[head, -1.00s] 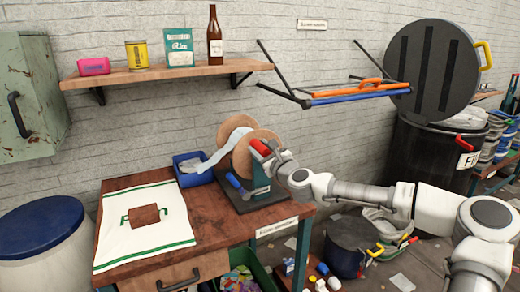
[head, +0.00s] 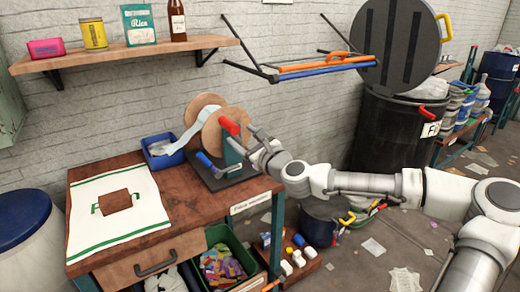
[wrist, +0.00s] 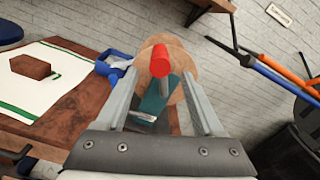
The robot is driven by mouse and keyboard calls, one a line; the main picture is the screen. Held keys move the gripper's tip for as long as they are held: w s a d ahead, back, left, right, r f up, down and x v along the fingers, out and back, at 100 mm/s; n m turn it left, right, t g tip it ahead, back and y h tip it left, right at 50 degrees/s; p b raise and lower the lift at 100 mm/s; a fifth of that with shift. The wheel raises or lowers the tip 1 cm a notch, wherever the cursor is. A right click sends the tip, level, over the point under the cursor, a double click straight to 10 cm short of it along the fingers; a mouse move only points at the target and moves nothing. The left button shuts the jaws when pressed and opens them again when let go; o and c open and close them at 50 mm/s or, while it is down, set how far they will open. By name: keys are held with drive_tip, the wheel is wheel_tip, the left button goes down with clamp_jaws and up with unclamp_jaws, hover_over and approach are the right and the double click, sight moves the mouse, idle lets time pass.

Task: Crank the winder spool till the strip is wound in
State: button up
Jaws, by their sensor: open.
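The winder spool (head: 203,115) has two round brown flanges and stands on a dark base at the right of the wooden table. A pale strip (head: 188,133) runs from it down toward a blue bin (head: 160,153). The spool's red crank knob (head: 229,126) is at its upper right, and a blue handle (head: 204,160) sits lower on the winder. My gripper (head: 254,136) is just right of the red knob, apart from it. In the wrist view the open fingers (wrist: 158,100) stand either side of the teal post (wrist: 158,97), with the red knob (wrist: 159,66) beyond, between them.
A shelf (head: 125,54) and a wall rack (head: 325,66) hang above. A black bin (head: 390,130) stands behind my arm, with a green crate (head: 230,240) below the table.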

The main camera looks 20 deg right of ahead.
drive_tip(key=v, duration=0.8)
drive_tip(key=shift+s, duration=0.25)
